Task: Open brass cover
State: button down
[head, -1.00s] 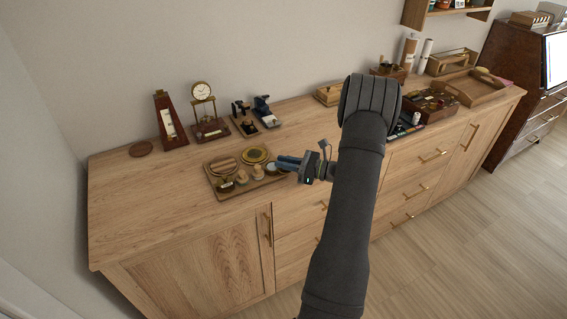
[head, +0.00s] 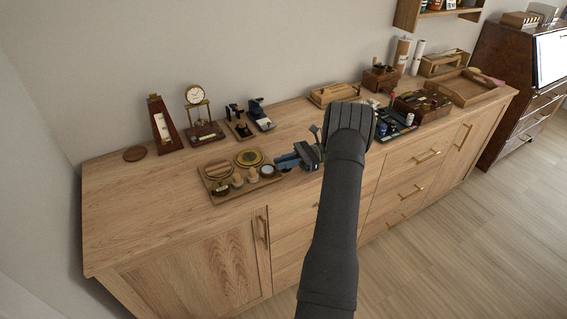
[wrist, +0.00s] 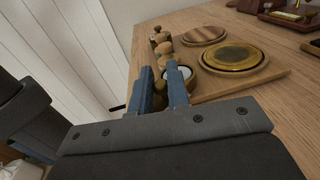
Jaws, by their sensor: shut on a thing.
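My gripper (head: 280,164) is at the right front corner of a wooden tray (head: 213,190), low over it. In the wrist view its two blue fingers (wrist: 162,84) are close around a small brass-coloured round piece with a pale face (wrist: 184,73). This piece also shows by the fingertips in the head view (head: 267,171). The fingers hide much of it, so I cannot tell its lid from its body. A larger round brass disc (wrist: 233,57) lies flat on the tray, to the right of the fingers; in the head view it is at the back (head: 249,157).
Behind are a metronome (head: 164,125), a clock (head: 201,115) and small instruments (head: 250,118). The sideboard top at left (head: 135,200) is clear.

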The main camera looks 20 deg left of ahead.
jog(key=shift+a, duration=0.1)
dwell(0.3)
jog(key=c, duration=1.5)
grip_release()
jog(key=shift+f, duration=0.1)
